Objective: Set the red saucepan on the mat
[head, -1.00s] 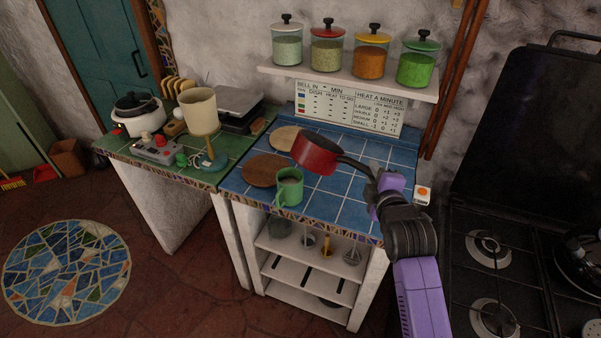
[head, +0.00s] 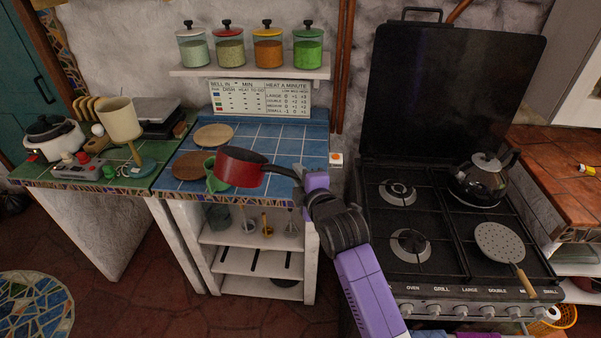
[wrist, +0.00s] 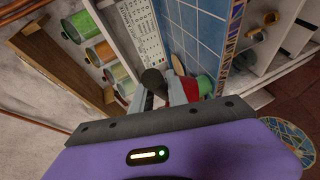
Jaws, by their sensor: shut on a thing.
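The red saucepan (head: 240,171) is in the air over the front edge of the blue tiled counter (head: 290,143), roughly level. My gripper (head: 301,178) is shut on its dark handle, to the right of the pan. In the wrist view the handle (wrist: 152,82) is between my fingers (wrist: 163,92). Two round wooden mats lie on the counter: a pale one (head: 213,133) at the back and a brown one (head: 188,166) in front on the left. I cannot tell which is the task's mat. Both look empty.
A green mug (head: 212,178) stands at the counter's front, partly behind the saucepan. A shelf of jars (head: 250,73) is above. The black stove (head: 440,225) with a kettle (head: 484,178) is on the right. The counter's right part is clear.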

